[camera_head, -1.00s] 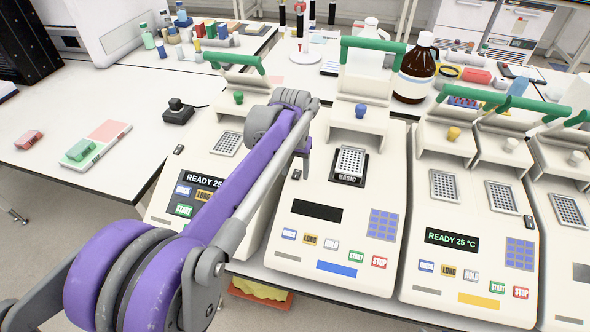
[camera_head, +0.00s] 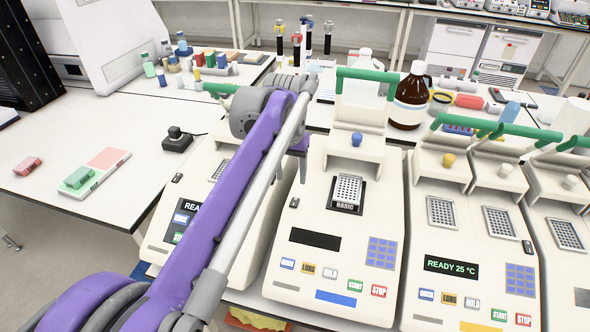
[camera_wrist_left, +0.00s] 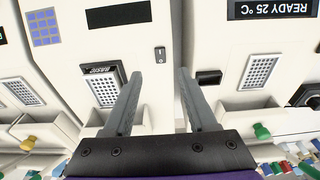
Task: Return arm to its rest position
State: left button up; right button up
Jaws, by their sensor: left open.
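My left arm, purple and grey, crosses the head view from the lower left up to the middle cycler. My left gripper (camera_wrist_left: 160,76) is open and empty in the left wrist view, its two grey fingers apart over the gap between two cyclers. The middle thermal cycler (camera_head: 337,220) has a raised lid with a green handle and a sample block (camera_head: 347,191) marked BASIC. That block also shows in the wrist view (camera_wrist_left: 104,88).
The left cycler (camera_head: 219,170) is partly hidden behind my arm. Cyclers with raised lids stand close on the right, one reading READY 25 °C (camera_head: 451,266). A brown bottle (camera_head: 410,98) stands behind. The white table (camera_head: 75,135) at left has free room.

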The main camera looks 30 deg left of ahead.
pick_arm(q)
jog(key=s+d+f+m+t, duration=0.1)
jog(key=s+d+f, duration=0.2)
jog(key=s+f, duration=0.2)
jog(key=s+d+f+m+t, duration=0.1)
jog(key=s+d+f, duration=0.2)
jog(key=s+f, duration=0.3)
jog(key=s+d+f+t, duration=0.2)
jog(key=s+d+f, duration=0.2)
jog(key=s, duration=0.4)
jog(key=shift+s+d+f+m, duration=0.15)
jog(key=shift+f+m, duration=0.25)
jog(key=shift+f, duration=0.5)
